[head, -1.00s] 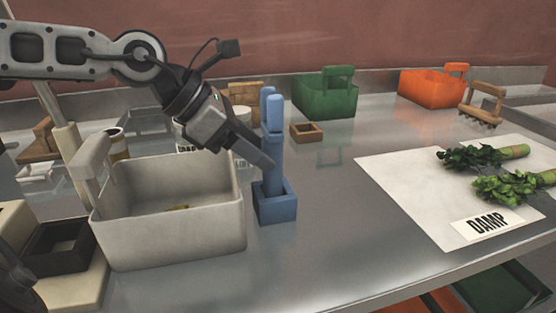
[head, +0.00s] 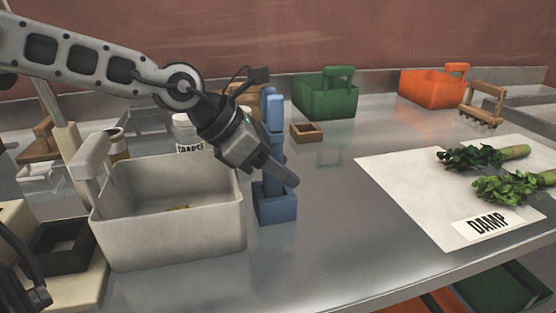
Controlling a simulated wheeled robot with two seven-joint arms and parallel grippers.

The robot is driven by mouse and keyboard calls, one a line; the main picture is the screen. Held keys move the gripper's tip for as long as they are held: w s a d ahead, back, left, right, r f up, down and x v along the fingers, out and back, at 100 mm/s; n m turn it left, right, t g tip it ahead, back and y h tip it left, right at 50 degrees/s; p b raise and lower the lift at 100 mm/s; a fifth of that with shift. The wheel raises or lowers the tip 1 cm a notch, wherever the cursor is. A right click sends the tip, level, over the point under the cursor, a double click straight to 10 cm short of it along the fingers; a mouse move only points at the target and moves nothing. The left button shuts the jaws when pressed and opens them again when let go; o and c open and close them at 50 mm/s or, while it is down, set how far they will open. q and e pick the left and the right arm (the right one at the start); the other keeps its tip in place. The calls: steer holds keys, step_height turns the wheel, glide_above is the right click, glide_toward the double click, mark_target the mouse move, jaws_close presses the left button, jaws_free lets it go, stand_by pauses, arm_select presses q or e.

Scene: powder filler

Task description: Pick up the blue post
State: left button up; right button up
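The blue post (head: 273,112) stands upright in a square blue holder (head: 276,208) on the metal table, just right of the pale bin. My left gripper (head: 282,174) comes in from the upper left and slants down to the right across the post. Its visible finger passes in front of the post's middle and hides part of it. I cannot tell whether a second finger lies behind the post or whether the gripper touches it. My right gripper is not in view.
A pale bin (head: 175,237) with a raised handle stands close left of the holder. A small brown tray (head: 306,133) and a green bin (head: 327,98) are behind. A white mat (head: 400,178) with green bunches lies right. The table between holder and mat is clear.

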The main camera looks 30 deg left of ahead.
mark_target(278, 103)
arm_select(q)
steer(key=c, duration=0.9)
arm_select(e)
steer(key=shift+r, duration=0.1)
arm_select(q)
steer(key=shift+r+p, duration=0.3)
steer(key=shift+r, duration=0.15)
step_height(278, 103, up, 9)
steer(key=p, duration=0.4)
steer(key=shift+f+p, duration=0.15)
steer(key=shift+p, duration=0.2)
steer(key=shift+r, duration=0.25)
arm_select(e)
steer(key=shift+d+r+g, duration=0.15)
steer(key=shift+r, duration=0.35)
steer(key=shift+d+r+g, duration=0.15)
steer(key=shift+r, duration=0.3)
